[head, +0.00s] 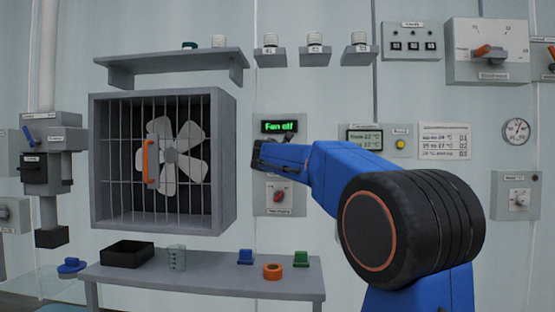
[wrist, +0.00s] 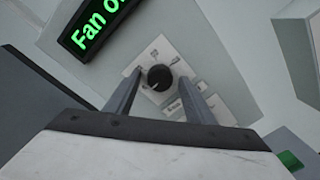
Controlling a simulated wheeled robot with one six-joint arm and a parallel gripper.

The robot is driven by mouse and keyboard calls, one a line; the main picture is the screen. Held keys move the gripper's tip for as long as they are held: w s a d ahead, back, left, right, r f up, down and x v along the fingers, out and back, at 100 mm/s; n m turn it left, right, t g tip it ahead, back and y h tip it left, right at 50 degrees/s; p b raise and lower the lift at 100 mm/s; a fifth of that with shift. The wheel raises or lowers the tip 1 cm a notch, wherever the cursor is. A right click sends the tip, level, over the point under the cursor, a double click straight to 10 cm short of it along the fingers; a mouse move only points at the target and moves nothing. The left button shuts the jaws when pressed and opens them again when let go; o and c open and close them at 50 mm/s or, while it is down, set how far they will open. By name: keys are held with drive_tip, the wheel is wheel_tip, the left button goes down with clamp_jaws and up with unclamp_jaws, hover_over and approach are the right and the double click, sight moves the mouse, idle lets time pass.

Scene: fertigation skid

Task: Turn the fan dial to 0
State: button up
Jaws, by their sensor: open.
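The fan dial (wrist: 159,76) is a round black knob on a pale plate with small marks around it, seen in the wrist view. A small pale mark shows near its lower-left edge; the numbers are too small to read. My gripper (wrist: 160,92) is open, with one finger on either side of the dial in this view; I cannot tell whether they touch it. In the head view my gripper (head: 260,155) is in front of the panel below the green display (head: 279,126), which reads "Fan off", and hides the dial.
A red knob (head: 279,196) sits on the panel just below my gripper. The caged fan (head: 170,155) with an orange handle (head: 151,162) stands to the left. Below is a grey bench (head: 200,284) with small parts. A yellow button (head: 400,144) is to the right.

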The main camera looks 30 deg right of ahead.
drive_tip(key=f+v, duration=0.1)
drive_tip(key=v, duration=1.6)
drive_tip(key=shift+s+r, duration=0.25)
drive_tip(key=shift+r, duration=0.1)
drive_tip(key=s+a+f+m+g+y, duration=0.3)
drive_tip(key=s+f+m, duration=0.4)
drive_tip(key=s+f, duration=0.9)
drive_tip(key=s+a+f+m+g+y, duration=0.3)
drive_tip(key=s+f+m, duration=0.6)
drive_tip(key=f, duration=1)
drive_tip(key=s+a+f+m+g+y, duration=0.1)
drive_tip(key=s+a+f+y, duration=0.1)
drive_tip(key=s+f, duration=0.4)
drive_tip(key=s+a+f+m+g+y, duration=0.1)
drive_tip(key=s+a+f+g+y, duration=0.1)
drive_tip(key=s+f, duration=0.4)
drive_tip(key=shift+s+a+m, duration=0.4)
drive_tip(key=shift+s+a, duration=0.3)
drive_tip(key=shift+a, duration=0.2)
